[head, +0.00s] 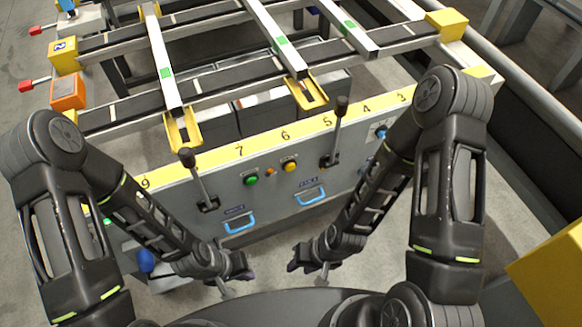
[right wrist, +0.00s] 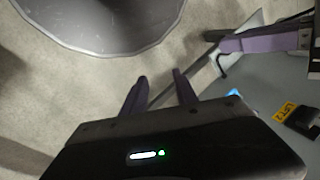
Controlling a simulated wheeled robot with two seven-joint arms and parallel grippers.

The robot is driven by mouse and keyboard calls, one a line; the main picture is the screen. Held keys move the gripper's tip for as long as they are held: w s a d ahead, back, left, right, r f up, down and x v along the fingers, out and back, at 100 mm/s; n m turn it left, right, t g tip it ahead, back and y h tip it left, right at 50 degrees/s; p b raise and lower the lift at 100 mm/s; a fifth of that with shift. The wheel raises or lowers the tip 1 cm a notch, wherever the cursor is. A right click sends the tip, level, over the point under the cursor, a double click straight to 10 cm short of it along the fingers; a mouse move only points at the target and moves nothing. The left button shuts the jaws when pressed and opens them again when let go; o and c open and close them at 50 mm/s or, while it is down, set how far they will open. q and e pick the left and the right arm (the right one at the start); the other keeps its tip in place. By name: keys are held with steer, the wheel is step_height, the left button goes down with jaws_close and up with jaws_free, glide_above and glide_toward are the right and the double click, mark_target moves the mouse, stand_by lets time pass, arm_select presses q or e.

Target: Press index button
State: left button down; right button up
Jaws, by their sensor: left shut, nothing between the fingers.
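The front panel of the runout table carries a green button (head: 251,181) and a yellow button (head: 290,167), with a small orange lamp or button (head: 270,171) between them. Small labels sit by them, too small to read, so I cannot tell which one is the index button. My left gripper (head: 246,274) is shut and empty, below and in front of the panel. My right gripper (head: 292,268) is also low in front of the panel, apart from the buttons. In the right wrist view its two purple fingers (right wrist: 160,84) stand apart with nothing between them.
Two black-knobbed levers (head: 199,181) (head: 336,132) stick up from the panel. Blue handles (head: 239,222) (head: 310,194) sit below the buttons. A yellow numbered strip (head: 212,158) runs along the top edge. A yellow block (head: 552,270) stands at the right.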

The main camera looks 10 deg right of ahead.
jaws_close()
stand_by(1.5)
